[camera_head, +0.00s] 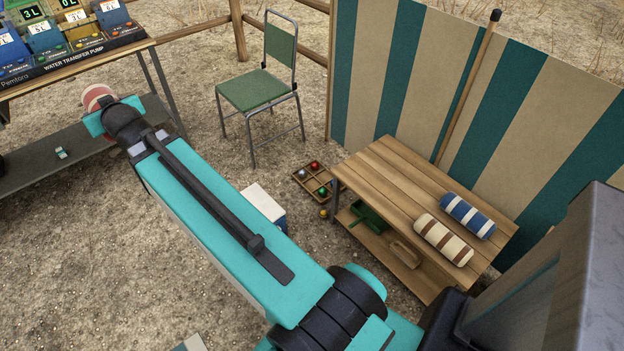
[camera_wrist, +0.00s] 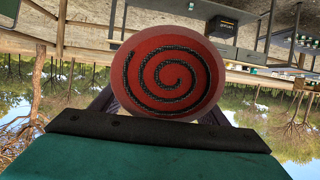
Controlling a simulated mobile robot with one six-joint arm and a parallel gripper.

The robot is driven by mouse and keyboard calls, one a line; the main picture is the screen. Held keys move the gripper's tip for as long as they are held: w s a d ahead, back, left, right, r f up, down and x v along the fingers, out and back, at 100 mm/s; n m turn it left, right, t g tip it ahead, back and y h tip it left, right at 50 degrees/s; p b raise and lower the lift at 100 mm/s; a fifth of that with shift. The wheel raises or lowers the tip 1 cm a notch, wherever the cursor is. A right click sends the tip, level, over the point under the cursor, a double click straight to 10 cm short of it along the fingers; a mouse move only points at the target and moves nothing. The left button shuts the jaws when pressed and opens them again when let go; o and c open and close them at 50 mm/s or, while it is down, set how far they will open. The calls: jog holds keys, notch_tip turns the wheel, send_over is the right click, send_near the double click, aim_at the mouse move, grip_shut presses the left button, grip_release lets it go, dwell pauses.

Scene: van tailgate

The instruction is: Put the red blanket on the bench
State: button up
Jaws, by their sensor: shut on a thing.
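The red blanket (camera_head: 97,96) is a roll with red and pale bands, at the upper left of the head view, partly hidden by my gripper (camera_head: 108,113). In the wrist view its round end (camera_wrist: 172,75) shows a red face with a dark spiral. My gripper is shut on the blanket and holds it in front of the dark low shelf by the pump stand. The bench (camera_head: 385,165) is slatted wood at the right of the head view, well apart from my gripper. Its left and middle top is bare.
A brown-striped roll (camera_head: 443,239) and a blue-striped roll (camera_head: 467,215) lie on the bench's right end. A pole (camera_head: 468,85) leans by the striped screen (camera_head: 420,70). A green chair (camera_head: 262,90), white-topped box (camera_head: 263,203) and ball tray (camera_head: 316,184) stand between.

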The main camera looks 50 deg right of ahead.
jog(key=s+d+f+m+g+h+b, duration=0.25)
jog(key=s+d+f, duration=0.45)
jog(key=d, duration=0.6)
jog(key=s+d+f+m+g+h+b, duration=0.2)
jog(key=s+d+f+m+h+b, duration=0.3)
jog(key=d+f, duration=0.65)
jog(key=s+d+f+m+g+h+b, duration=0.25)
jog(key=s+d+f, duration=0.45)
jog(key=d, duration=0.7)
jog(key=s+d+f+m+g+h+b, duration=0.1)
jog(key=s+d+f+m+g+b, duration=0.15)
jog(key=s+d+f, duration=0.4)
jog(key=s+d+f+m+g+b, duration=0.2)
jog(key=s+d+f+m, duration=0.15)
jog(key=s+d, duration=0.6)
jog(key=s+d+f+m+g+b, duration=0.1)
jog(key=s+f, duration=0.3)
jog(key=s, duration=0.4)
jog(key=s+d+f+m+g+b, duration=0.1)
jog(key=s+f, duration=0.3)
jog(key=s, duration=0.5)
jog(key=s+d+f+m+g+b, duration=0.1)
jog(key=s+d+f+g+b, duration=0.1)
jog(key=s, duration=0.6)
notch_tip(320, 180, down, 2)
jog(key=shift+s+f+m+g+b, duration=0.15)
jog(key=shift+s+m+g+b, duration=0.25)
jog(key=shift+g+b, duration=0.3)
